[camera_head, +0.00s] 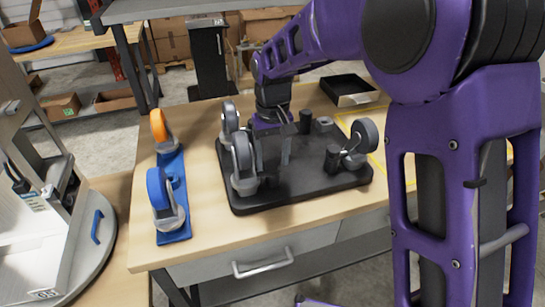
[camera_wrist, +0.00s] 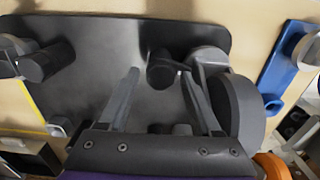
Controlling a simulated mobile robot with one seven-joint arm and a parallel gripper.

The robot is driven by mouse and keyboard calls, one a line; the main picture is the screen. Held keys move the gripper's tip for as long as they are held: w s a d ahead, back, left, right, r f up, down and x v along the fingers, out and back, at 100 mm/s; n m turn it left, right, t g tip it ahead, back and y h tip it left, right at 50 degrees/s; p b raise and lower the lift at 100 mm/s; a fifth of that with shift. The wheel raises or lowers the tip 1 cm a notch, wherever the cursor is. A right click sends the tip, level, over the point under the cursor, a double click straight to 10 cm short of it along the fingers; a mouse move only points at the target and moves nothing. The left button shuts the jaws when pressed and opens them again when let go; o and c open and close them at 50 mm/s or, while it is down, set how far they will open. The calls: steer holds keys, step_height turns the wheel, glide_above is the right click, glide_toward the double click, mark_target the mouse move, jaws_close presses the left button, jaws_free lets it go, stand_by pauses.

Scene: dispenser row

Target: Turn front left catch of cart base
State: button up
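The cart base (camera_head: 290,190) is a black plate on the table with grey-wheeled casters standing on it. The front left caster (camera_head: 242,165) also shows in the wrist view (camera_wrist: 237,112). Beside it stands the front left catch, a short black cylinder (camera_wrist: 162,70); the head view does not show it clearly. My gripper (camera_head: 271,155) points down over the plate's left half. In the wrist view its two fingers are apart (camera_wrist: 158,78), with the catch near their tips, closer to the right finger. I cannot tell whether they touch it.
Another black catch (camera_head: 332,158) stands by the front right caster (camera_head: 362,140). A blue holder (camera_head: 174,238) with orange-wheeled and blue-wheeled casters lies left of the base. A black open box (camera_head: 350,90) sits behind. The table's front strip is clear.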

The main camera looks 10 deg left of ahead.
mark_target(273, 162)
steer(key=shift+o, duration=0.2)
step_height(273, 162, up, 18)
steer(key=shift+f, duration=0.25)
stand_by(0.4)
